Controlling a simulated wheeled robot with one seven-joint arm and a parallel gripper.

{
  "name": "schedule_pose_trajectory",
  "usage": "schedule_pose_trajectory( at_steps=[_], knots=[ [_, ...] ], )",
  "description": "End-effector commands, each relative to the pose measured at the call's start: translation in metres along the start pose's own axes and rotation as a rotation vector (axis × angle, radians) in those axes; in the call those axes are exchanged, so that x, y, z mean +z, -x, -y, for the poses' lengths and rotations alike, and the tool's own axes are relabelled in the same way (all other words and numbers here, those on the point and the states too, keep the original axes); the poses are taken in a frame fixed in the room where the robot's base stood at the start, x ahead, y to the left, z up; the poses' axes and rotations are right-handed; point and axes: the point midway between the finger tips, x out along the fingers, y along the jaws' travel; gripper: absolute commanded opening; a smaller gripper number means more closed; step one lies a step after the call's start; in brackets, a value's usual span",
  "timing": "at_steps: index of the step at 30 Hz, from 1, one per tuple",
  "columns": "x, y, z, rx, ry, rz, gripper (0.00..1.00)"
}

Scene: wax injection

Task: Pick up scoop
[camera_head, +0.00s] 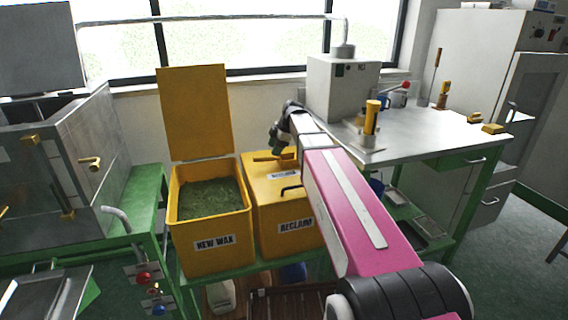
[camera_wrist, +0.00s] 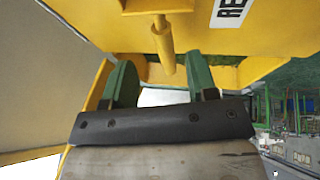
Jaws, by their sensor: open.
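A yellow scoop (camera_head: 268,157) lies on the closed lid of the yellow RECLAIM box (camera_head: 290,207). In the wrist view, the scoop's round handle (camera_wrist: 163,42) points down the picture toward my gripper, with the squarish scoop part at the top edge. My gripper (camera_wrist: 160,60) is open, its two green fingers on either side of the line of the handle. The handle's end appears in the gap between the fingers. I see no contact with either finger. In the head view my gripper (camera_head: 277,146) is small and dark above the lid, beside the scoop.
The yellow NEW WAX box (camera_head: 210,244), lid raised, holds green wax at left. A grey machine (camera_head: 343,88) and a steel-topped table (camera_head: 440,129) stand at right. A steel cabinet (camera_head: 65,160) is at far left. My pink arm hides part of the RECLAIM box's right side.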

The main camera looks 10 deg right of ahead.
Motion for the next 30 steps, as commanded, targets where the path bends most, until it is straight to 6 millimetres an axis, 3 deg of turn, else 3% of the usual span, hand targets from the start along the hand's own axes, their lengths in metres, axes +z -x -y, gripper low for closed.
schedule_pose_trajectory(
  at_steps=[8,17,24,25,30],
  knots=[
    [-0.001,-0.020,0.002,0.000,0.000,0.000,0.53],
    [-0.002,-0.059,0.004,-0.002,-0.001,0.002,0.53],
    [-0.002,-0.062,0.004,0.000,0.000,0.003,0.53],
    [-0.002,-0.062,0.004,0.000,0.000,0.003,0.49],
    [-0.002,-0.062,0.004,0.000,0.000,0.002,0.00]
  ],
)
